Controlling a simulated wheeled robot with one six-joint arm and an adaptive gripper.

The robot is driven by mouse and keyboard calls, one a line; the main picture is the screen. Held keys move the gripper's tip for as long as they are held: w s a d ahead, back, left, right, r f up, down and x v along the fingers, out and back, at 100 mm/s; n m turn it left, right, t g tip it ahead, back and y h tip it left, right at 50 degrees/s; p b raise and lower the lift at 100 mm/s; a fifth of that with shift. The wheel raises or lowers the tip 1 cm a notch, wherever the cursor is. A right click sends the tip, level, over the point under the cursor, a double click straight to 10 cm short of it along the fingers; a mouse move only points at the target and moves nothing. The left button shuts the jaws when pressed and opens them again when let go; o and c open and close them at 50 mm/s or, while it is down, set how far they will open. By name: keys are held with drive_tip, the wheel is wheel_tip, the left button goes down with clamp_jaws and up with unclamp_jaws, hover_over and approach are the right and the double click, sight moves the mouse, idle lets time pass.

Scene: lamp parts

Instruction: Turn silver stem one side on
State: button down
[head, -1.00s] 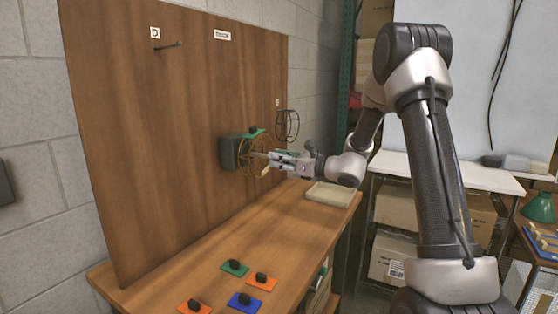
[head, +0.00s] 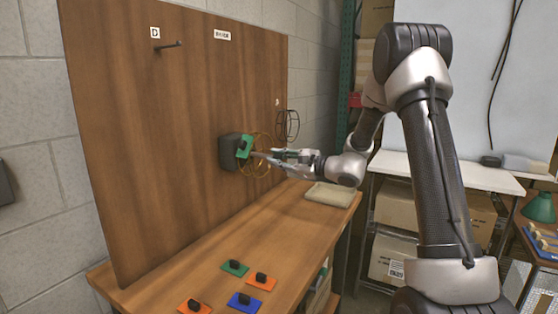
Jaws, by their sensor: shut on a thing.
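A dark box (head: 228,151) is fixed to the upright wooden board, with a thin yellow wire wheel (head: 262,168) in front of its right side. A green plate (head: 244,146) stands tilted steeply at the box's front, by the wheel's upper left. My gripper (head: 267,155) reaches in from the right at the wheel's middle and is shut on the silver stem there. The stem is mostly hidden by the fingers and too small to make out clearly. My gripper looks rolled about its own length.
Green, orange and blue plates with black knobs lie on the bench, such as the blue one (head: 244,300). A shallow beige tray (head: 330,195) sits at the bench's far right end. A dark wire wheel (head: 288,124) hangs behind my gripper. A peg (head: 170,46) sticks out under label D.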

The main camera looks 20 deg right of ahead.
drive_tip(key=shift+n, duration=0.3)
drive_tip(key=c, duration=1.3)
unclamp_jaws()
drive_tip(key=shift+o, duration=0.2)
drive_tip(key=v, duration=1.2)
